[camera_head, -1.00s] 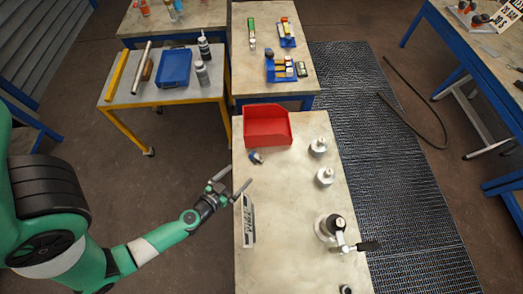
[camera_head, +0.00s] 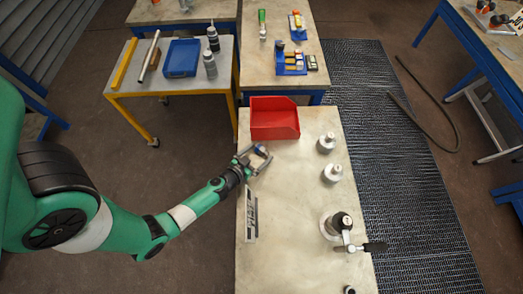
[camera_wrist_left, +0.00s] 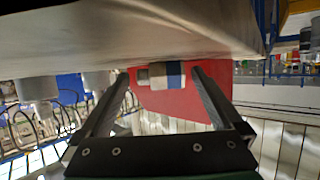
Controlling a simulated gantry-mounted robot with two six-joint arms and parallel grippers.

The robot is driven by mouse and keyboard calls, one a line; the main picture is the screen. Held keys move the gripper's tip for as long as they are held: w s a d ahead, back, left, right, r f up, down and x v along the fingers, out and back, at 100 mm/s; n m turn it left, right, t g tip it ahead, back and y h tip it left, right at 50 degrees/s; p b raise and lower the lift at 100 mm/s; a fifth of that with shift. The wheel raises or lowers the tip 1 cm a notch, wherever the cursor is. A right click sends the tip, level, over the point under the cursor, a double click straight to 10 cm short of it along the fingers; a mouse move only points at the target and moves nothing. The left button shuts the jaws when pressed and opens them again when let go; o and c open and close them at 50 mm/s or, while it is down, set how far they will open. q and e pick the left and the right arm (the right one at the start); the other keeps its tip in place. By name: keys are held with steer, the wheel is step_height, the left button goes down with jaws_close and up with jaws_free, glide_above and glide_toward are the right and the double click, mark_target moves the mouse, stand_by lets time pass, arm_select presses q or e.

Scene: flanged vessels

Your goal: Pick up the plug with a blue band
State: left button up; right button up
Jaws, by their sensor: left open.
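The plug with a blue band shows in the left wrist view (camera_wrist_left: 174,75) as a small pale and grey cylinder with a blue stripe. It lies between the fingertips of my left gripper (camera_wrist_left: 160,76), with a visible gap to each finger. In the head view, my left gripper (camera_head: 260,157) is over the table's left side, just in front of the red bin, with its fingers spread around the plug's place. The plug is small and partly hidden there. My right gripper is not in view.
The red bin (camera_head: 275,131) stands just behind the plug on the table (camera_head: 292,215). Two pale flanged vessels (camera_head: 326,143) (camera_head: 332,173) and a larger one with a dark handle (camera_head: 337,224) stand on the right. A lettered plate (camera_head: 251,215) lies at the left edge.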

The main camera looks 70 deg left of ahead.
arm_select(q)
steer(key=c, duration=1.4)
steer(key=shift+c, duration=0.2)
steer(key=shift+s+d+r+p, duration=0.1)
steer(key=shift+d+r+p, duration=0.05)
steer(key=shift+r+p, duration=0.3)
step_height(320, 180, up, 11)
steer(key=p, duration=1.1)
steer(key=s+d, duration=0.3)
steer(key=d, duration=0.6)
steer(key=s+d, duration=0.3)
steer(key=d, duration=0.6)
steer(key=shift+s+d+f+p, duration=0.2)
steer(key=shift+s+d+p, duration=0.05)
steer(key=shift+d+p, duration=0.1)
steer(key=shift+r, duration=0.1)
